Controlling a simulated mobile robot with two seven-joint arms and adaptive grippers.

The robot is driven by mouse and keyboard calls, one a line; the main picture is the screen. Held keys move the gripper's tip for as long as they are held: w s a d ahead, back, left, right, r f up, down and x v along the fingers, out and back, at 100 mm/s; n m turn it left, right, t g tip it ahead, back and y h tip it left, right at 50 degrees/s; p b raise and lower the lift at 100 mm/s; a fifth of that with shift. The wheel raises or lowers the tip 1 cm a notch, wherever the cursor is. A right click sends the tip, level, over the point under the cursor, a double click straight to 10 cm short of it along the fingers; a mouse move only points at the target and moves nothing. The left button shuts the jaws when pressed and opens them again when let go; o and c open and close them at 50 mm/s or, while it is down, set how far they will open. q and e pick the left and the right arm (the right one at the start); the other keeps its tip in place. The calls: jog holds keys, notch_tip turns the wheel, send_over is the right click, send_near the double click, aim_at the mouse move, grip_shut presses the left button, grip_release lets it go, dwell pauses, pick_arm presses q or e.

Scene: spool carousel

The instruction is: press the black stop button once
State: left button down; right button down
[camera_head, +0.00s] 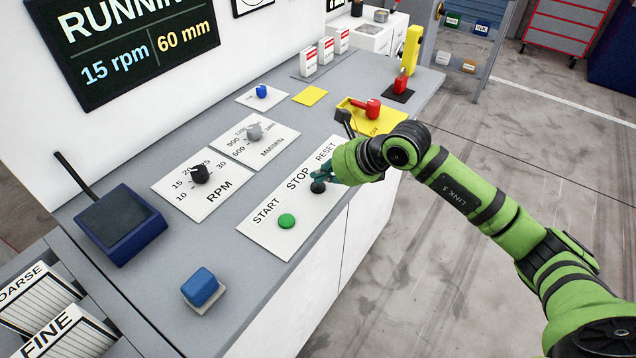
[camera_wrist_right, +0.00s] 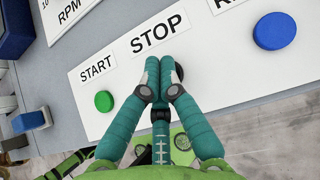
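The black stop button (camera_head: 318,187) sits on the white panel (camera_head: 262,232) under the word STOP, between the green start button (camera_head: 286,221) and the reset end. In the right wrist view a dark edge of the black button (camera_wrist_right: 179,72) shows beside my fingertips, partly hidden by them. My right gripper (camera_head: 325,176) is directly over or at the stop button; I cannot tell whether it touches. In the right wrist view its two teal fingers (camera_wrist_right: 152,75) are together and hold nothing.
A blue button (camera_wrist_right: 274,31) sits by the RESET label. Dials for RPM (camera_head: 200,174) and MM/MIN (camera_head: 254,132) stand behind the panel. A red handle (camera_head: 368,108) on a yellow plate is beyond my gripper. The screen (camera_head: 130,40) reads RUNNING, 15 rpm, 60 mm.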

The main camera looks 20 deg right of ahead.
aim_at(322, 186)
jog(key=shift+r, duration=0.15)
jog(key=shift+r+p, duration=1.45)
jog(key=shift+r, duration=1.05)
